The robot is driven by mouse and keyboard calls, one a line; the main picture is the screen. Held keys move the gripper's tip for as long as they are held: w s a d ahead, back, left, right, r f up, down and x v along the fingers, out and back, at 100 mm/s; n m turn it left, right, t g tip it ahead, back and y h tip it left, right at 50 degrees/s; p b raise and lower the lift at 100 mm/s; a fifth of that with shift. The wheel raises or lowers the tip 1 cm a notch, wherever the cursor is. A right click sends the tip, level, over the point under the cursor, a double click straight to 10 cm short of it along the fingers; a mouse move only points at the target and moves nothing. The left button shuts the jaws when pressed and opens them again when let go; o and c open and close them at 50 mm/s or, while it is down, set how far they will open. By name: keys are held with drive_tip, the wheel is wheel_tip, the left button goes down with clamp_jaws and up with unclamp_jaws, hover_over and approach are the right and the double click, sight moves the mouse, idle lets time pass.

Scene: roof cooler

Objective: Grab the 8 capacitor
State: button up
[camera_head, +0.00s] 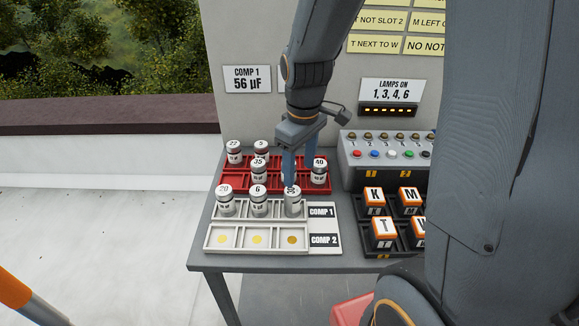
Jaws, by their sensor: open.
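Silver capacitors with numbered white tops stand in a red tray (226,180) and a white tray (216,236). In the red tray I read 27 (234,153), 35 (259,172) and 40 (319,172). Another capacitor (261,150) at the back has an unclear number. The white tray's COMP 1 row holds 20 (226,205), 6 (258,205) and a third capacitor (293,206) whose top is partly covered by a finger. I cannot make out a clear 8. My gripper (298,172) is open, its fingers pointing down at this third capacitor's top.
A button box (390,160) and a black rack (385,245) of orange-white lettered blocks stand to the right on the grey table (275,263). A sign (247,79) reads COMP 1, 56 µF.

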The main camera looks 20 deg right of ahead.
drive_tip(key=w+n, duration=0.2)
drive_tip(key=w+n+p, duration=0.1)
drive_tip(key=w+n, duration=0.4)
drive_tip(key=shift+w+d+f+g, duration=0.1)
drive_tip(key=shift+w+f+g, duration=0.2)
drive_tip(key=shift+w+g, duration=0.1)
drive_tip(key=shift+w+f+n+p, duration=0.25)
drive_tip(key=shift+w+n+p, duration=0.15)
drive_tip(key=shift+w+n, duration=0.3)
wheel_tip(320, 180, down, 2)
drive_tip(key=shift+s+f+p, duration=0.1)
drive_tip(key=shift+p, duration=0.25)
drive_tip(key=f+p, duration=0.1)
drive_tip(key=f, duration=0.1)
drive_tip(key=f+p, duration=0.1)
drive_tip(key=f, duration=0.1)
drive_tip(key=shift+s, duration=0.4)
drive_tip(key=shift+w+f+p, duration=0.1)
drive_tip(key=shift+f+p, duration=0.2)
drive_tip(key=shift+f, duration=0.45)
drive_tip(key=c, duration=1.2)
drive_tip(key=shift+r, duration=0.1)
